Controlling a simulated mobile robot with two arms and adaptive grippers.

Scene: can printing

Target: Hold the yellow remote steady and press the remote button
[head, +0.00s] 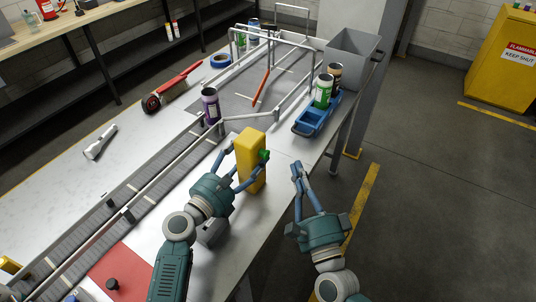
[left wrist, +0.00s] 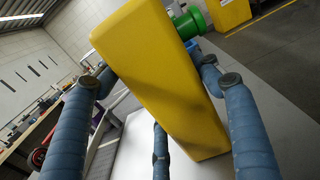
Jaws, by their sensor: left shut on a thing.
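The yellow remote (head: 251,162) is a tall block with a green button (head: 264,155) on its right side. It stands about upright at the table's right edge. My left gripper (head: 243,160) is shut on it, with fingers on both sides. In the left wrist view the yellow remote (left wrist: 160,75) looks tilted between the blue fingers, and the green button (left wrist: 188,22) sticks out near its top.
A conveyor (head: 150,190) runs along the table left of the remote, with a purple can (head: 210,106) at its far end. A blue tray (head: 312,121) with cans stands behind the remote. A grey bin (head: 351,55) is farther back. Open floor lies to the right.

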